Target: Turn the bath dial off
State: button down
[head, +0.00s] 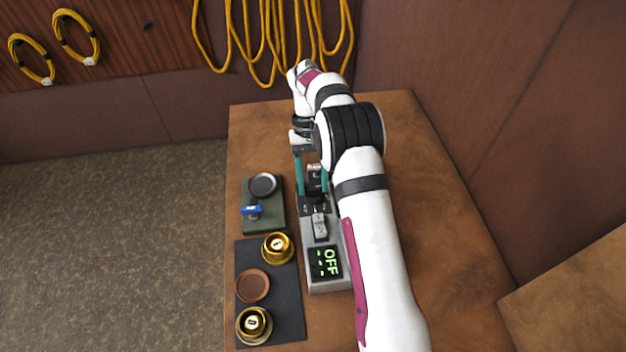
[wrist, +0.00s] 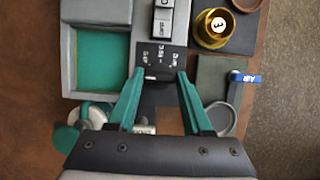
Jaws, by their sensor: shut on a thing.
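The bath unit (head: 337,283) is a long grey box on the brown bench, and its black display (head: 325,262) reads OFF with dashes in green. A grey rocker switch (head: 320,226) sits behind the display; it also shows in the wrist view (wrist: 163,22). My gripper (head: 311,192) reaches down at the far end of the unit, its teal fingers apart. In the wrist view my gripper (wrist: 160,75) has its fingertips on either side of the dark bath dial (wrist: 151,78), shut on it. A short white mark and printed labels show there. The dial is mostly hidden in the head view.
Left of the unit are a green plate (head: 262,222) with a grey dish (head: 263,184) and blue-tagged part (head: 251,210), and a black mat (head: 285,320) with brass pieces (head: 277,247) and a brown disc (head: 252,285). In the wrist view a green-lined box (wrist: 100,62) adjoins the unit.

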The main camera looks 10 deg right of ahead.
dwell(0.4)
jog(key=shift+c, duration=1.6)
grip_release()
jog(key=v, duration=0.7)
jog(key=shift+r, duration=0.2)
jog(key=shift+w, duration=0.15)
